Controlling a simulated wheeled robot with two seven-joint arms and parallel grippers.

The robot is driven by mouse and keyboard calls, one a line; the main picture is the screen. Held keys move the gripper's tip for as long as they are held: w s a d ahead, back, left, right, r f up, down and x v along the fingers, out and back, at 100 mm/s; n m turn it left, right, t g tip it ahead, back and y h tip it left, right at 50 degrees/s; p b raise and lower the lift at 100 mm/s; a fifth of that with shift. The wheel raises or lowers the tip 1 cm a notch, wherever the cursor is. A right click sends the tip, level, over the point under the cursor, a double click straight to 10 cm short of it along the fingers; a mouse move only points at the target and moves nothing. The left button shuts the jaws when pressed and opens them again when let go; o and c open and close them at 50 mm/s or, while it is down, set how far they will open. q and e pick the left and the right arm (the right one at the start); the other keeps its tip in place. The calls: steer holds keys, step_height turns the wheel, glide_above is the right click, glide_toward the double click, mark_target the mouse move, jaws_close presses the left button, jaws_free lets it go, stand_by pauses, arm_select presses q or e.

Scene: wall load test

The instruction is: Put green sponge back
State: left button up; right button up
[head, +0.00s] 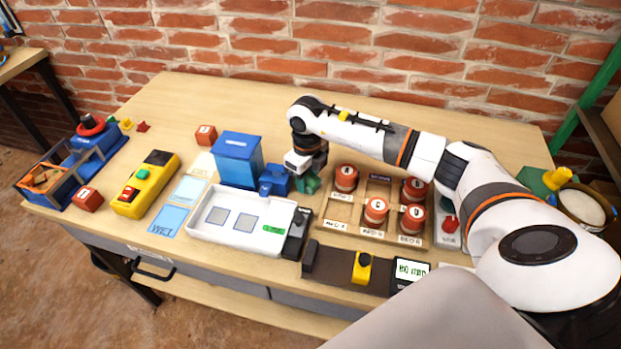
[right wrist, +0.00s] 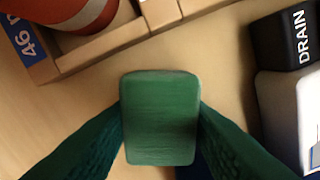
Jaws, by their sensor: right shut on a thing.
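The green sponge (right wrist: 160,118) is a rounded block seen from above in the right wrist view. It sits between the two dark green fingers of my right gripper (right wrist: 160,130), which is shut on it. In the head view my right gripper (head: 309,184) is low over the table, just right of a small blue holder (head: 275,181) and left of the wooden rack. The sponge is hard to tell from the fingers there. I cannot tell whether it touches the table. My left gripper is not in view.
A wooden rack (head: 333,211) with several red-and-white cylinders stands close on the right. A white tray (head: 230,243) with a black DRAIN block (head: 296,236) is in front. A tall blue box (head: 238,160) stands left of the holder. The table behind is clear.

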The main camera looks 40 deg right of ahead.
mark_target(307, 179)
steer(key=shift+s+a, duration=0.1)
steer(key=shift+a, duration=0.15)
steer(key=shift+f, duration=0.1)
steer(key=o, duration=0.9)
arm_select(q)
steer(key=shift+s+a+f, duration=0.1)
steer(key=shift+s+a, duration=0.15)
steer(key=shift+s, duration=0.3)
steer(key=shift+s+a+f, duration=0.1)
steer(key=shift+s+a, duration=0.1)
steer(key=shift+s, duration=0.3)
arm_select(e)
steer(key=shift+o, duration=0.2)
steer(key=shift+r, duration=0.7)
arm_select(q)
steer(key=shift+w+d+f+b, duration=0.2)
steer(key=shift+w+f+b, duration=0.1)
steer(key=shift+b, duration=0.15)
arm_select(e)
step_height(307, 179, up, 11)
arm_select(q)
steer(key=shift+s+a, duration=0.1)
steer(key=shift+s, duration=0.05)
arm_select(e)
steer(key=shift+f, duration=0.1)
